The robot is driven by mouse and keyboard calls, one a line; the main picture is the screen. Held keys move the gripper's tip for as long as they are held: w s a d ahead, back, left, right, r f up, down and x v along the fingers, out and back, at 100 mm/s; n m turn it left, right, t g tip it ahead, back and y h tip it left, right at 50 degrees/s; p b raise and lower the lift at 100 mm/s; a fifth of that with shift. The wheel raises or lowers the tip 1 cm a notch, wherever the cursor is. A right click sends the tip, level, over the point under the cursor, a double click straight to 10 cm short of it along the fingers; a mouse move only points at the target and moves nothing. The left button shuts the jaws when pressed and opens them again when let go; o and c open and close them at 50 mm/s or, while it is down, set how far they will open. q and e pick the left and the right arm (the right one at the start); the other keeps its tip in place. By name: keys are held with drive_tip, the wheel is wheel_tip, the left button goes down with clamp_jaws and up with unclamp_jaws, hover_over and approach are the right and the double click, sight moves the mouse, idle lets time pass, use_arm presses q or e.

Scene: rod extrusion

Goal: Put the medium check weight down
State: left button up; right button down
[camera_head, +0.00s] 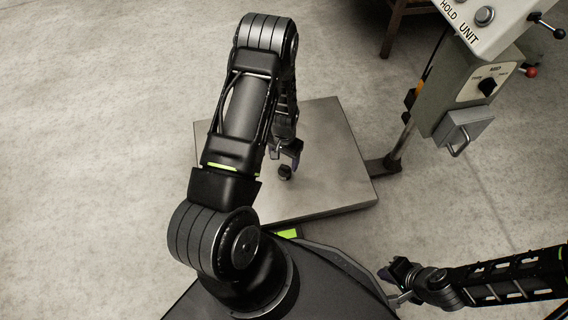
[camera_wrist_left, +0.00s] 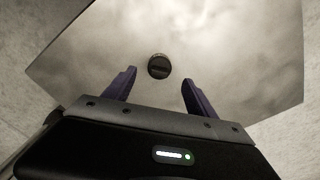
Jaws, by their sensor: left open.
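The medium check weight (camera_head: 285,172) is a small dark cylinder standing on a square metal platform (camera_head: 335,165). In the left wrist view the weight (camera_wrist_left: 159,66) shows as a dark round top with a bar across it, on the bare plate (camera_wrist_left: 230,50). My left gripper (camera_head: 287,152) is above the platform, close to the weight. In the left wrist view its two purple fingers (camera_wrist_left: 158,82) are spread apart with nothing between them, and the weight lies just beyond their tips. My right gripper (camera_head: 392,285) is at the lower right, away from the platform; its jaws are too small to read.
A grey control unit (camera_head: 470,95) on a post stands right of the platform, with knobs, a button and a small handled box (camera_head: 463,135). A brown wooden leg (camera_head: 393,30) shows at the top. The rest of the plate and the concrete floor are clear.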

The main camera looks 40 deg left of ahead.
sight(284, 167)
use_arm(q)
wheel_tip(284, 167, up, 4)
drive_tip(key=shift+f+p, duration=0.15)
drive_tip(key=shift+p, duration=0.2)
idle(0.5)
drive_tip(key=s+d+r+h, duration=0.1)
drive_tip(key=s+d, duration=0.3)
drive_tip(key=d, duration=0.5)
drive_tip(key=s+d+r+h, duration=0.1)
drive_tip(key=s+d, duration=0.4)
drive_tip(key=d, duration=0.4)
drive_tip(key=s+d+r+t+h, duration=0.1)
drive_tip(key=s+d, duration=0.3)
drive_tip(key=d, duration=0.6)
drive_tip(key=shift+s+r+n+h, duration=0.15)
drive_tip(key=shift+s+n+h, duration=0.2)
drive_tip(key=shift+n+h, duration=0.05)
wheel_tip(284, 167, up, 26)
drive_tip(key=s+d+p, duration=0.1)
drive_tip(key=p, duration=2.5)
drive_tip(key=shift+r, duration=0.2)
